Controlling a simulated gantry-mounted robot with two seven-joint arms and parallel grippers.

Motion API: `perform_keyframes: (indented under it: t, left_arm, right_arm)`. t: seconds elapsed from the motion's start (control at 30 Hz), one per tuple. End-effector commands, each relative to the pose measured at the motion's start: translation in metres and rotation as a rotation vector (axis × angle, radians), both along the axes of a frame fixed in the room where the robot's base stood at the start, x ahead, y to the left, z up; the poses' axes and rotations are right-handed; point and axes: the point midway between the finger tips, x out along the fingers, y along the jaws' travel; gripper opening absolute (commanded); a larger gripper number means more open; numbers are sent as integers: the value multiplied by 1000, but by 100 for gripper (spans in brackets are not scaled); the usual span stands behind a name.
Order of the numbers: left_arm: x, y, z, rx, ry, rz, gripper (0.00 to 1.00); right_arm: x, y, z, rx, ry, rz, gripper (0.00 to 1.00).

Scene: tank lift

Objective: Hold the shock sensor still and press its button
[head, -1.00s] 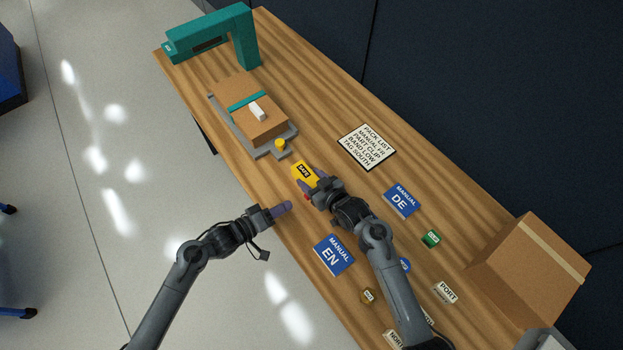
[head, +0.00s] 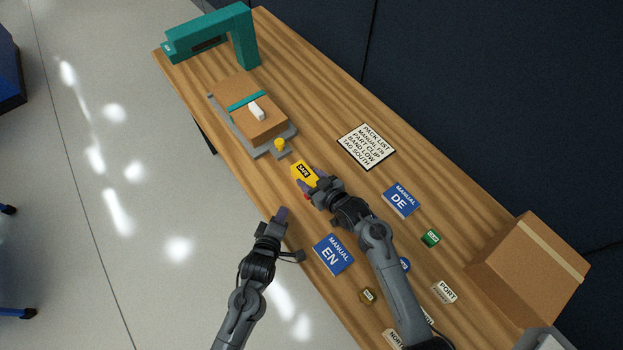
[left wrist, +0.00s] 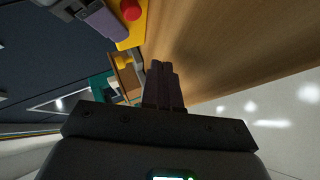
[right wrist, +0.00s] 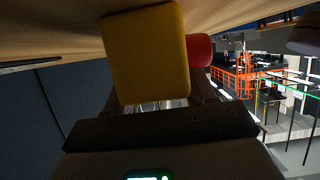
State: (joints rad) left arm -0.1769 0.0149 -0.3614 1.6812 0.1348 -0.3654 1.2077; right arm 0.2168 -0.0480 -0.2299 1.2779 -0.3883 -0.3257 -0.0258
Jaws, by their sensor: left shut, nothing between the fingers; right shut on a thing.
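The shock sensor (head: 302,173) is a yellow block with a dark label, near the table's front edge in the head view. Its red button (head: 306,196) shows on the side facing the front edge. My right gripper (head: 313,184) is shut on the sensor. In the right wrist view the yellow body (right wrist: 146,55) fills the middle, with the red button (right wrist: 200,50) beside it. My left gripper (head: 282,213) is shut and empty, apart from the sensor, near the front edge. The left wrist view shows its closed fingers (left wrist: 163,82) and the red button (left wrist: 131,10) at the top.
A grey tray (head: 262,150) with a strapped brown box (head: 262,120) and a yellow knob (head: 280,144) lies beyond the sensor. A blue EN manual (head: 333,255) lies close to my left gripper. A teal arch (head: 243,35) stands at the far end.

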Motion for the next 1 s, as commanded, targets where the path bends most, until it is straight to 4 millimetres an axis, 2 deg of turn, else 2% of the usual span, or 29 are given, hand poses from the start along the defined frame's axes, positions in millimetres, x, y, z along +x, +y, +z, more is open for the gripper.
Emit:
perform_keyframes:
  t: [0.2, 0.4, 0.63, 1.0]
  left_arm:
    - [16, -22, 1, 0, -2, -2, 0]
    - [26, -35, 0, 0, -1, 0, 0]
    - [30, -42, 0, 1, 0, -2, 0]
    - [31, -42, 0, 1, -1, -2, 0]
  right_arm:
    - [0, 0, -1, -1, 2, 1, 21]
    - [0, 0, -1, -1, 2, 0, 21]
    - [0, 0, -1, -1, 1, 0, 21]
    - [0, 0, -1, -1, 1, 0, 21]
